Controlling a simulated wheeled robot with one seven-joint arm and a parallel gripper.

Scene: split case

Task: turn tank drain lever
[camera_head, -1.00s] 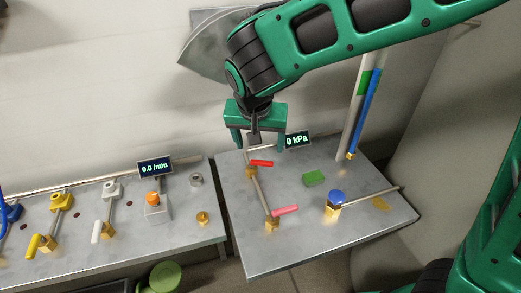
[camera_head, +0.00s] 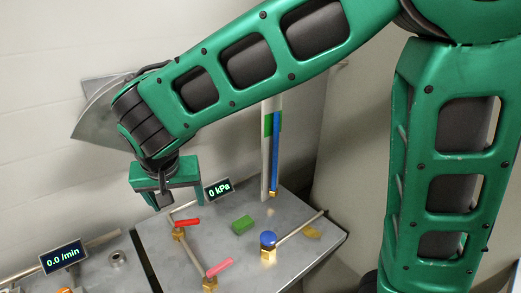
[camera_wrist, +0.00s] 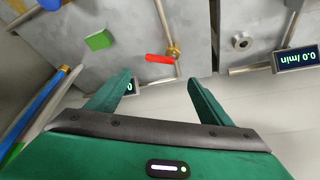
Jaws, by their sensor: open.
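Several valve handles sit on the grey metal bench (camera_head: 160,240); no label shows which is the tank drain lever. A red lever (camera_head: 188,222) sits on a brass valve at the back left, a pink lever (camera_head: 219,267) on another nearer the front. A blue round knob (camera_head: 268,238) tops a brass fitting at the right. My gripper (camera_head: 176,205) is open and empty, above the bench's back left edge, behind the red lever. In the wrist view my gripper (camera_wrist: 160,84) has the red lever (camera_wrist: 159,58) just beyond its fingertips, apparently touching nothing.
A green block (camera_head: 243,224) lies mid-bench. The "0 kPa" display (camera_head: 217,189) stands at the back edge, close to my gripper. An upright tube with a blue strip (camera_head: 275,150) rises behind. Another bench with a "0.0 /min" display (camera_head: 63,258) is at the left.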

